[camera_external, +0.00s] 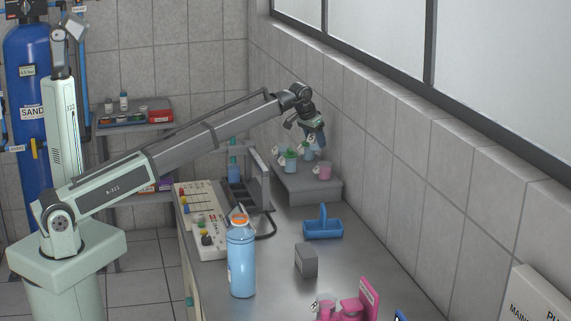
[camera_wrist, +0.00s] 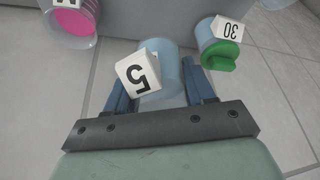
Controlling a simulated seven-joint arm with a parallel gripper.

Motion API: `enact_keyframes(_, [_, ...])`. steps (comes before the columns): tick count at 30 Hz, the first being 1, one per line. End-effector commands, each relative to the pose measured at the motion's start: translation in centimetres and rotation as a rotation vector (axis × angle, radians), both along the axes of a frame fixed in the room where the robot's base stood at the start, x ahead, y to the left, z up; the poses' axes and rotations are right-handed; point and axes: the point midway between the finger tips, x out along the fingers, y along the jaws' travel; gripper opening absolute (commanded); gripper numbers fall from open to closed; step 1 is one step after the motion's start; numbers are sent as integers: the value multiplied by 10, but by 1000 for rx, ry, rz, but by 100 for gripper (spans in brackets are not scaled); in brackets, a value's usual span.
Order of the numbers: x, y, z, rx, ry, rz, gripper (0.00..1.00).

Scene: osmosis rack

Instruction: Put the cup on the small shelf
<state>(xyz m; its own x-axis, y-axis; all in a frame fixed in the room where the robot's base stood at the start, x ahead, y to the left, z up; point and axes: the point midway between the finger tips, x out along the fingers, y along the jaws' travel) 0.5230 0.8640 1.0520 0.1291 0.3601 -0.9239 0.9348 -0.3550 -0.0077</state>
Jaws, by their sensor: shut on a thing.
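In the wrist view, a light-blue cup (camera_wrist: 158,62) with a white tag reading 5 is between the two blue fingers of my gripper (camera_wrist: 160,75), which is shut on it. In the external view, my gripper (camera_external: 319,138) points down over the small grey shelf (camera_external: 315,192) against the wall. Light-blue and green cups (camera_external: 290,164) cluster just below it; I cannot tell there which is the held one, or whether it touches the shelf.
A pink cup (camera_external: 323,172) stands on the shelf; a green-lidded cup tagged 30 (camera_wrist: 214,42) is close to the right finger. A blue carrier (camera_external: 322,230), a grey block (camera_external: 306,260) and a blue bottle (camera_external: 241,265) stand on the bench, with bare surface between them.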

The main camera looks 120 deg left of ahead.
Motion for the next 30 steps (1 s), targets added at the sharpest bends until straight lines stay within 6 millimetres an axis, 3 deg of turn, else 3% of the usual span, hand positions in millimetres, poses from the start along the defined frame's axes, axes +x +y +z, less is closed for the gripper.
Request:
enact_keyframes(4, [-1,-1,-26,-2,1,0,23])
enact_keyframes(18, [0,-1,-71,0,0,-1,23])
enact_keyframes(30, [0,0,-77,0,0,-1,23])
